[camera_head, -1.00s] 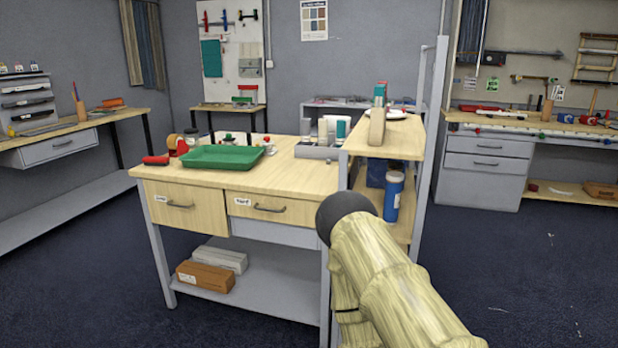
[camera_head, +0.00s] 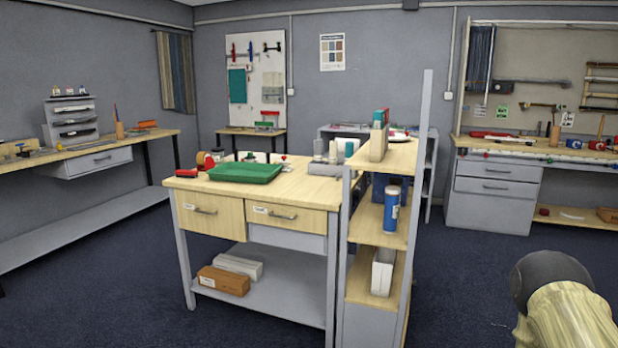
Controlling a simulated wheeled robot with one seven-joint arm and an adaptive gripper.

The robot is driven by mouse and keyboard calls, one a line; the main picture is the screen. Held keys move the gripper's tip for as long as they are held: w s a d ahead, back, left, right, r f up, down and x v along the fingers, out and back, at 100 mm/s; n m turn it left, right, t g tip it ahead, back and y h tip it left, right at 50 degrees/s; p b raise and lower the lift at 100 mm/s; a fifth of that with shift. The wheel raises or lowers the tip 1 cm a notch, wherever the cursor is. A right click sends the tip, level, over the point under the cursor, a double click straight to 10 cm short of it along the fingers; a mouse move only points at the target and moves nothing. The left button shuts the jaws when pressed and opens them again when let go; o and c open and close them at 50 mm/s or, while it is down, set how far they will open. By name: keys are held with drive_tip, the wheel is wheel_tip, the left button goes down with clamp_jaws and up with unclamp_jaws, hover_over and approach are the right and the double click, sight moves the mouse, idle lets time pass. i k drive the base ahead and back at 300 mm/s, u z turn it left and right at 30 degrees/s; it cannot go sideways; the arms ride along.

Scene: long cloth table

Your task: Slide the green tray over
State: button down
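The green tray (camera_head: 246,172) is a shallow rectangle lying on the wooden top of the workbench (camera_head: 313,190), near its left front part. Small items stand behind it. Part of my arm, a pale sleeve with a dark rounded end, shows at the lower right. It is well apart from the tray and the bench. My gripper's fingers do not show in this view.
A shelf unit (camera_head: 384,240) with a blue bottle (camera_head: 391,208) adjoins the bench's right side. A red object (camera_head: 186,173) lies left of the tray. Two boxes, one brown (camera_head: 223,281), sit on the lower shelf. Dark floor is open at the right.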

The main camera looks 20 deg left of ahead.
sight(256, 173)
drive_tip(key=z, duration=0.35)
drive_tip(key=i, duration=1.15)
drive_tip(key=u, duration=0.55)
drive_tip(key=i, duration=0.75)
drive_tip(key=u, duration=0.9)
